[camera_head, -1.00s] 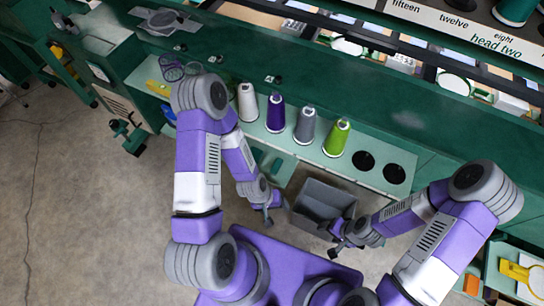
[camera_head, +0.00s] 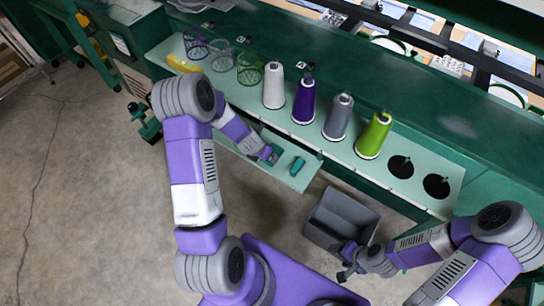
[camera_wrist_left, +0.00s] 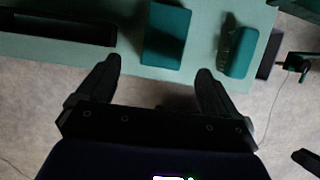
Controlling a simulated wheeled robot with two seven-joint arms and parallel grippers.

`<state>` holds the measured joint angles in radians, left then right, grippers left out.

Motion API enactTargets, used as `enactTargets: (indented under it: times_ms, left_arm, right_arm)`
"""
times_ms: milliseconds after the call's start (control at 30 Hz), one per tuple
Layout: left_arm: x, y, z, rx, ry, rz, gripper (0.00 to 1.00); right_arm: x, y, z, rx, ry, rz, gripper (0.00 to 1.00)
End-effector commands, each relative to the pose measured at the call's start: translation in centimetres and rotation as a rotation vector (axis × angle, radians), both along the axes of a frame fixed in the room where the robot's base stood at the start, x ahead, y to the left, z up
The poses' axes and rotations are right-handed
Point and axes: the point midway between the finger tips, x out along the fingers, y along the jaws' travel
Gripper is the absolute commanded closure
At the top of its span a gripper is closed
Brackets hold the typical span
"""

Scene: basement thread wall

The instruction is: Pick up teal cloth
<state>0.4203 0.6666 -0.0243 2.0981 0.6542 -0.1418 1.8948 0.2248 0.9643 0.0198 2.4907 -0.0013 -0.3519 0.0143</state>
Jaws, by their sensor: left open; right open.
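A flat teal rectangle (camera_wrist_left: 166,34), which looks like the folded teal cloth, lies on the pale green shelf (camera_wrist_left: 60,68) in the left wrist view. A rounded teal piece (camera_wrist_left: 240,52) lies to its right; it also shows in the head view (camera_head: 297,166). My left gripper (camera_wrist_left: 159,65) is open and empty, its fingertips just short of the flat piece, which lies ahead between them. In the head view my left gripper (camera_head: 269,154) is over the low shelf and hides part of it. My right gripper (camera_head: 346,264) is open and empty beside the grey bin.
The grey open bin (camera_head: 322,235) stands right of the low shelf. Above, a ledge carries white (camera_head: 273,88), purple (camera_head: 304,103), grey (camera_head: 337,118) and green (camera_head: 373,137) thread cones. A dark slot (camera_wrist_left: 60,28) is left of the flat piece.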

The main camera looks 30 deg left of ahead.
Motion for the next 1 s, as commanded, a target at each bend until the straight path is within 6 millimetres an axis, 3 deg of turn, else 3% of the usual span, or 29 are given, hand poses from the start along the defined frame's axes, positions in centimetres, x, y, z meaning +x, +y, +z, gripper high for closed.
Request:
enactTargets:
  times_ms: [400, 700, 767, 1000]
  left_arm:
    - [2.5, -0.6, -5.2, 0.002, 0.001, -0.007, 0.06]
    - [2.7, -0.6, -5.5, 0.003, 0.0, -0.006, 0.06]
    - [2.7, -0.6, -5.5, 0.003, 0.0, -0.006, 0.12]
    - [2.7, -0.6, -5.5, 0.002, 0.0, -0.008, 0.49]
  right_arm:
    - [0.0, 0.0, -2.1, 0.0, 0.0, 0.0, 0.36]
    - [0.0, 0.0, -2.1, 0.0, 0.0, 0.0, 0.36]
    - [0.0, 0.0, -2.1, 0.0, 0.0, 0.0, 0.36]
    - [0.0, 0.0, -2.1, 0.0, 0.0, 0.0, 0.36]
